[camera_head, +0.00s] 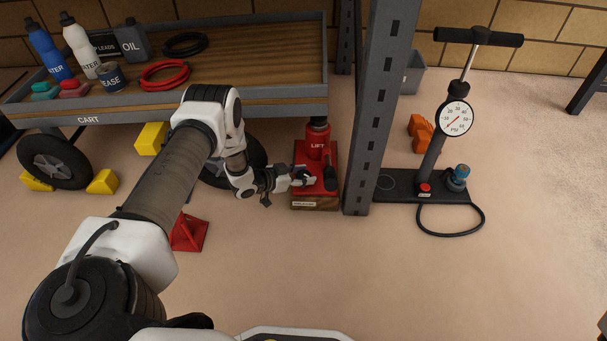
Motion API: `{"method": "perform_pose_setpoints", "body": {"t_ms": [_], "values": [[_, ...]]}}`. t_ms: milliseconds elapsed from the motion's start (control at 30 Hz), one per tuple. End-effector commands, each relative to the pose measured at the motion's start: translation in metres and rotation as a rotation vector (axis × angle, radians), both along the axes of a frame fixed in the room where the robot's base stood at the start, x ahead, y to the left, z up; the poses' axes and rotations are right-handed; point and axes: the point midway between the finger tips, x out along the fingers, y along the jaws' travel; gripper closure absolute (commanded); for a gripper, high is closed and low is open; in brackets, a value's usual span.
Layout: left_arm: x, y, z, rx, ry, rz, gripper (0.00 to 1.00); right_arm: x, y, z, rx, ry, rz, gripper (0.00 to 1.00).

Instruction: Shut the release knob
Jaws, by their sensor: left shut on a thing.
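A red bottle jack marked LIFT (317,142) stands upright under the right end of the cart. Its red base rests on a wooden block (315,206). My left gripper (304,181) reaches in from the left, low at the front of the jack's base. It is shut on the small release knob there. The fingers cover the knob, so its turn cannot be seen. A dark upright part (331,172) of the jack is just right of the fingertips. My right gripper is not in view.
The cart (200,107) carries bottles, a tin and cable coils. A grey perforated post (375,115) stands close right of the jack. Further right is a floor pump with a gauge (457,117). A red stand (188,232) and yellow chocks (103,182) are on the floor.

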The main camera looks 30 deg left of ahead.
Motion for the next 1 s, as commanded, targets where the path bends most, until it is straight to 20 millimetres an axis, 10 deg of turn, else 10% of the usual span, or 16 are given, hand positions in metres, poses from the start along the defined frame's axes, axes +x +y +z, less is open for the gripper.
{"method": "perform_pose_setpoints", "body": {"t_ms": [500,533,600,1000], "values": [[0.0,0.0,0.0,0.0,0.0,-0.028,0.87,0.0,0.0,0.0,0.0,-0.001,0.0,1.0],[0.0,0.0,0.0,-0.001,0.0,-0.028,0.42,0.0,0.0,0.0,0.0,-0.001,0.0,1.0],[0.0,0.0,0.0,-0.001,0.0,-0.028,0.27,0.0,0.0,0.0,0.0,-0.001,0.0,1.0],[0.001,0.0,0.012,-0.002,-0.002,-0.026,0.27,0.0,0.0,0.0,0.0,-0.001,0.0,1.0]]}}
